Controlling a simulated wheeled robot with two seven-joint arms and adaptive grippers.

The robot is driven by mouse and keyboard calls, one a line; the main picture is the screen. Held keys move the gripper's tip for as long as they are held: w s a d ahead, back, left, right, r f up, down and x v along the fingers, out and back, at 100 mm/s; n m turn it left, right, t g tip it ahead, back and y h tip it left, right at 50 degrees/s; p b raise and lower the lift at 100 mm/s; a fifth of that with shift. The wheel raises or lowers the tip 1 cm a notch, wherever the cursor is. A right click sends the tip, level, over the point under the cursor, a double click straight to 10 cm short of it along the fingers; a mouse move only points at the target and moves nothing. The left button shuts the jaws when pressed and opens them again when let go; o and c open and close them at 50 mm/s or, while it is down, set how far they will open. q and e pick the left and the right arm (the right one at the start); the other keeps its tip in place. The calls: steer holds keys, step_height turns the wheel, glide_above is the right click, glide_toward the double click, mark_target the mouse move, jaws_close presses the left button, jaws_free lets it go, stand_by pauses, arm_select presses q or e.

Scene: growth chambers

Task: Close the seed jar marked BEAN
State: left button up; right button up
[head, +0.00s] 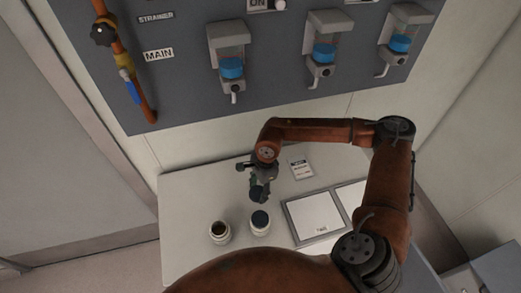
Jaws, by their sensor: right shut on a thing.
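Two white jars stand near the front of the pale table. The left jar (220,232) is uncovered and shows a dark brown inside. The right jar (260,223) has a dark blue top. Labels on both are too small to read, so I cannot tell which is marked BEAN. My right gripper (259,193) is above the table, just behind the right jar in the picture, pointing down. It is shut on a small dark thing, apparently a jar lid, mostly hidden by the fingers. My left gripper is not in view.
A white-faced panel (314,215) with a dark rim lies right of the jars, with another pale panel beyond it. A small labelled card (301,169) lies behind. Dispensers with blue contents (232,67) hang on the grey wall board. The table's left part is clear.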

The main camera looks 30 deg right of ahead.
steer(key=n, duration=0.2)
steer(key=shift+a+r+n, duration=0.2)
steer(key=shift+a+n, duration=0.1)
steer(key=shift+a, duration=0.1)
steer(key=n, duration=0.2)
steer(key=a+r+n+g+b, duration=0.1)
steer(key=n, duration=0.4)
steer(key=shift+s+a+r+n+h+b, duration=0.3)
steer(key=shift+s+r+b, duration=0.05)
steer(key=shift+r, duration=0.05)
steer(key=n, duration=0.3)
steer(key=r+n, duration=0.1)
steer(key=shift+s+a+r+g+h+b, duration=0.1)
steer(key=shift+s+a+g+h+b, duration=0.2)
steer(key=shift+a+g+b, duration=0.1)
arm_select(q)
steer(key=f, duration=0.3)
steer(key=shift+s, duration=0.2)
arm_select(e)
steer(key=n, duration=0.2)
steer(key=r+n, duration=0.1)
steer(key=n, duration=0.1)
steer(key=shift+s+a+h, duration=0.2)
steer(key=shift+h, duration=0.1)
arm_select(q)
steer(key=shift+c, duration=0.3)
